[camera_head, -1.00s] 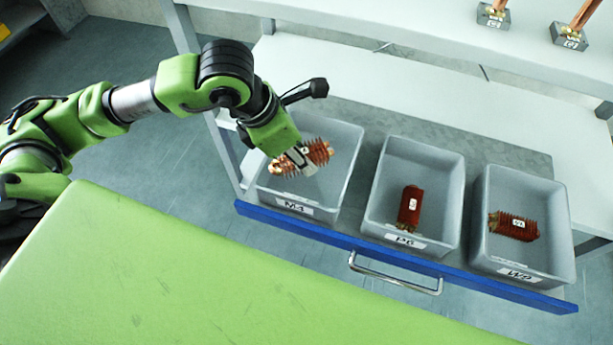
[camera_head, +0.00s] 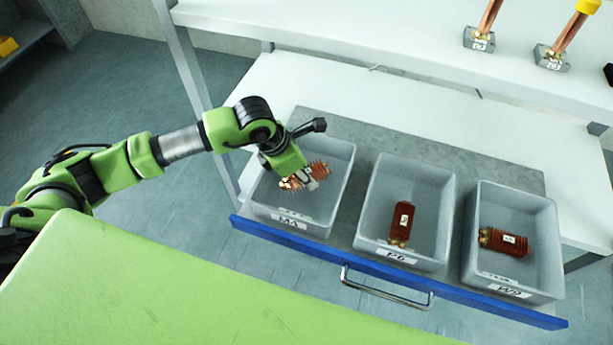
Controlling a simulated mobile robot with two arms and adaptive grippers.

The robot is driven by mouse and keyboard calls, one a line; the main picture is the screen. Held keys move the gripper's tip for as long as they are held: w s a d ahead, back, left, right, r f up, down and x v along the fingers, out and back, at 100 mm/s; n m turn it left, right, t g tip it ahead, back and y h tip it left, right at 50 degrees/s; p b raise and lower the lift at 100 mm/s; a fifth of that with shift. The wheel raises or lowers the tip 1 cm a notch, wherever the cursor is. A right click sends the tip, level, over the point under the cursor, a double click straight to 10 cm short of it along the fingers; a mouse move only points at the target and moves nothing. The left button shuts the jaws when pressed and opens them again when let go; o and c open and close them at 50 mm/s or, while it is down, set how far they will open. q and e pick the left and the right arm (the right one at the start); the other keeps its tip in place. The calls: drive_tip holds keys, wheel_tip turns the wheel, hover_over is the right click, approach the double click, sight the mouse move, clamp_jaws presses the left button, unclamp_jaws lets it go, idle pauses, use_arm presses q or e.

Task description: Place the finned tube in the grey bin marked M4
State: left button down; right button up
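The finned tube (camera_head: 292,184) is reddish-brown with copper-coloured ends and a white tag. It is inside the outline of the grey bin marked M4 (camera_head: 258,206), the leftmost of three bins. My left gripper (camera_head: 308,174) reaches down into that bin from the upper left, its fingers closed across the middle of the tube. The tube lies slightly tilted in the picture; whether it touches the bin floor is hard to tell. The fingers hide part of it. My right gripper is not in view.
Two more grey bins stand to the right, one marked P6 (camera_head: 371,215) and one (camera_head: 468,268) with a hard-to-read label; each holds a finned tube. The bins stand in a blue-fronted drawer (camera_head: 340,258) with a metal handle. A green surface (camera_head: 160,290) fills the foreground.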

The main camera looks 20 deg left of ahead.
use_arm(q)
drive_tip(key=shift+w+f, duration=0.5)
drive_tip(key=shift+f, duration=0.05)
drive_tip(key=f, duration=0.3)
drive_tip(key=shift+w+f, duration=0.25)
drive_tip(key=shift+f, duration=0.05)
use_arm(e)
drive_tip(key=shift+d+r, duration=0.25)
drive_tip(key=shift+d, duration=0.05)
use_arm(q)
drive_tip(key=shift+f, duration=0.15)
drive_tip(key=c, duration=1.5)
unclamp_jaws()
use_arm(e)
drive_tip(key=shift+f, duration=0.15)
